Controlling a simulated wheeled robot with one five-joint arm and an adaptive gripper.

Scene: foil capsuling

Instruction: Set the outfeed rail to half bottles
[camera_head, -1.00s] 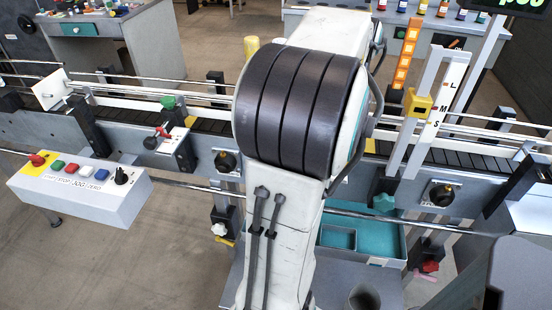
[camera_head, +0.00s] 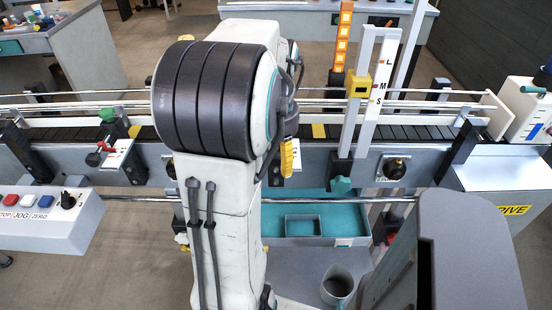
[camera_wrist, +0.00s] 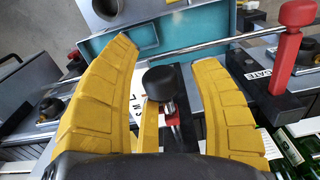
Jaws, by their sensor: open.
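My gripper (camera_wrist: 166,60) is open, its yellow fingers spread on either side of a black round knob (camera_wrist: 160,80) with a short metal stem and red part below. I cannot tell whether the fingers touch the knob. In the head view a yellow finger of my gripper (camera_head: 288,157) shows beside the conveyor; my arm hides the rest. An upright scale (camera_head: 380,75) marked L, M, S stands to the right, with a yellow block (camera_head: 357,86) near it. Which control sets the outfeed rail is not clear.
A red handle (camera_wrist: 290,50) by a plate reading GATE stands close right of my fingers. A teal tray (camera_head: 300,225) lies below the conveyor (camera_head: 430,132). A black knob (camera_head: 397,168) sits on its side. A button box (camera_head: 45,215) is at left.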

